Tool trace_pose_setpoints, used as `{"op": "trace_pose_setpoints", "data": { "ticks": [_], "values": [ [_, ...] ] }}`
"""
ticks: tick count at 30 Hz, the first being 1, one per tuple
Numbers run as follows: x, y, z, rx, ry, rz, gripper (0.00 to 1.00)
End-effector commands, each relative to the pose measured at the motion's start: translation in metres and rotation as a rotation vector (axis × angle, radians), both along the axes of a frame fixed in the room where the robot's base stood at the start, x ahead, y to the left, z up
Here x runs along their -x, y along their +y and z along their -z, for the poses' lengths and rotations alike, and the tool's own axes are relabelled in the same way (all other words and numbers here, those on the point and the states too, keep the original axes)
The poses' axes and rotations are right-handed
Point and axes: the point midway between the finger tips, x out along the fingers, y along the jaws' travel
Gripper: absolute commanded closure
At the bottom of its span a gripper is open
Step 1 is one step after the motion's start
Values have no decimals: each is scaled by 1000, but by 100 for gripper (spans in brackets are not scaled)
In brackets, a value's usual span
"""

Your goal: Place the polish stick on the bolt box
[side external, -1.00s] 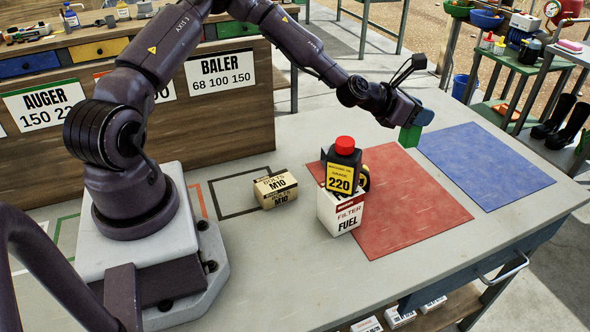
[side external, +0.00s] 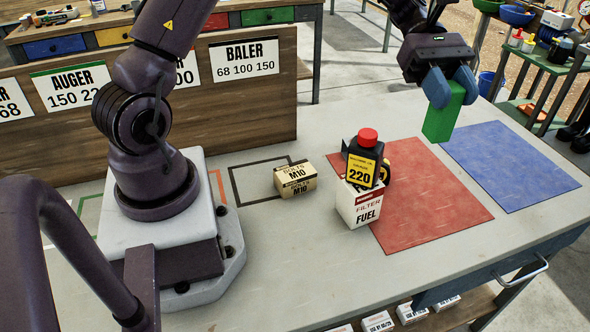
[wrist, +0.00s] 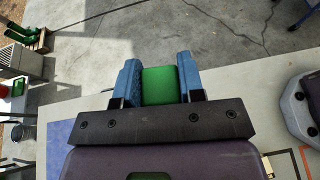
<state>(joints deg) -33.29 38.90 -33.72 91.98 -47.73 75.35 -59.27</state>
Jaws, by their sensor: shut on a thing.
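My gripper (side external: 452,88) is shut on a green block-shaped stick (side external: 441,118), which I take to be the polish stick. It hangs in the air above the back of the bench, over the area behind the red and blue mats. In the wrist view the green stick (wrist: 158,86) sits between the two blue fingers. The bolt box (side external: 295,180), tan with "BOLTS M10" on it, rests on the bench left of the fuel filter box, well away from my gripper. Its top is bare.
A blue mat (side external: 510,165) lies to the right. A wooden board (side external: 180,105) with signs runs behind. Bench front is clear.

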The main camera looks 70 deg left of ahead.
Motion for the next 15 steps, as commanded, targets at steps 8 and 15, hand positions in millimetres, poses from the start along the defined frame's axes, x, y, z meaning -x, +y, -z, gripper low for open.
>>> {"op": "trace_pose_setpoints", "data": {
  "ticks": [8, 15],
  "values": [
    [86, -6, 35, -1, 14, 849, 91],
    [148, 27, 65, -2, 15, 1519, 91]
  ]
}}
